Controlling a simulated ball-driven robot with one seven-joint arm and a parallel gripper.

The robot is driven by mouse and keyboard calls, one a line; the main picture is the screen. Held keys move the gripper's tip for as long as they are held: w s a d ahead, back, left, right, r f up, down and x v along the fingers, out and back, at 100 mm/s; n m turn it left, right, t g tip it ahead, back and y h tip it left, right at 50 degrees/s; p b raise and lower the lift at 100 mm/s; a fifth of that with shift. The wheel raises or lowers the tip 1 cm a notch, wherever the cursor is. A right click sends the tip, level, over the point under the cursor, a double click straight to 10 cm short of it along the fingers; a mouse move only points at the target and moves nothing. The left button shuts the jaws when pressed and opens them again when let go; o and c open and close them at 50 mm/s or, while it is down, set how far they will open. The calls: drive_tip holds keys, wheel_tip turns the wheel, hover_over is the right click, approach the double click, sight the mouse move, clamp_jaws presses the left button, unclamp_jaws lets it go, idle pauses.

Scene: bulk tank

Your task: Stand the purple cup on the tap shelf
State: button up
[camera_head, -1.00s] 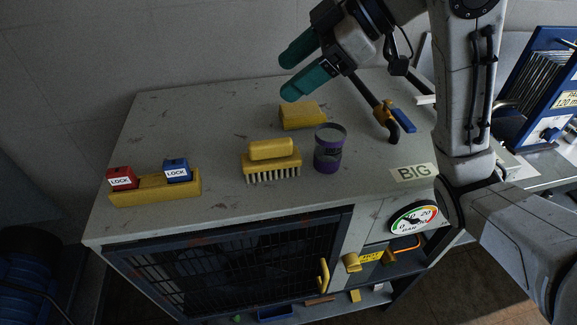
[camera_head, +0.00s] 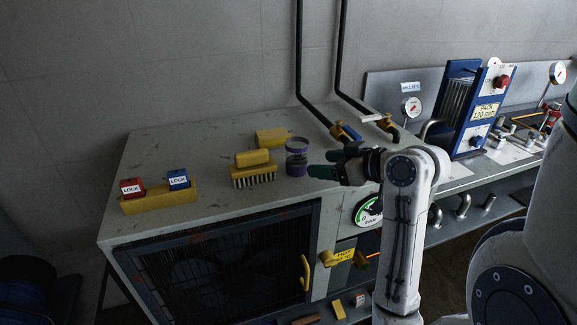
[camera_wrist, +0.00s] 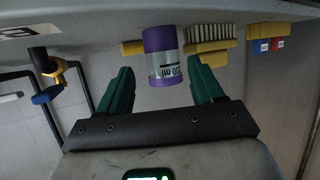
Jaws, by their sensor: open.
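The purple cup (camera_head: 297,158), a clear cup with purple bands, stands upright on the grey cabinet top, just right of the yellow brush. In the wrist view the cup (camera_wrist: 162,57) appears upside down, ahead of the fingertips and between their lines. My gripper (camera_head: 318,172) is low over the top, to the right of the cup, with its green fingers pointing at it. In the wrist view the fingers of my gripper (camera_wrist: 161,75) are spread apart and nothing is clamped between them. The tap shelf cannot be told for certain; a small shelf (camera_head: 345,296) shows under the gauge at the cabinet front.
The yellow brush (camera_head: 252,170) stands close left of the cup, with a yellow block (camera_head: 271,137) behind. A yellow holder with red and blue LOCK blocks (camera_head: 160,199) is farther left. Pipes with taps (camera_head: 345,131) rise behind my gripper. The blue plate rack (camera_head: 461,105) stands right.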

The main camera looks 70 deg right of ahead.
sight(297, 162)
drive_tip(key=x, duration=0.3)
drive_tip(key=shift+p+x, duration=0.7)
drive_tip(key=shift+x, duration=2.45)
drive_tip(key=shift+w+r, duration=0.1)
drive_tip(key=shift+r, duration=0.05)
drive_tip(key=shift+c, duration=0.3)
drive_tip(key=c, duration=0.7)
drive_tip(key=shift+r, duration=0.1)
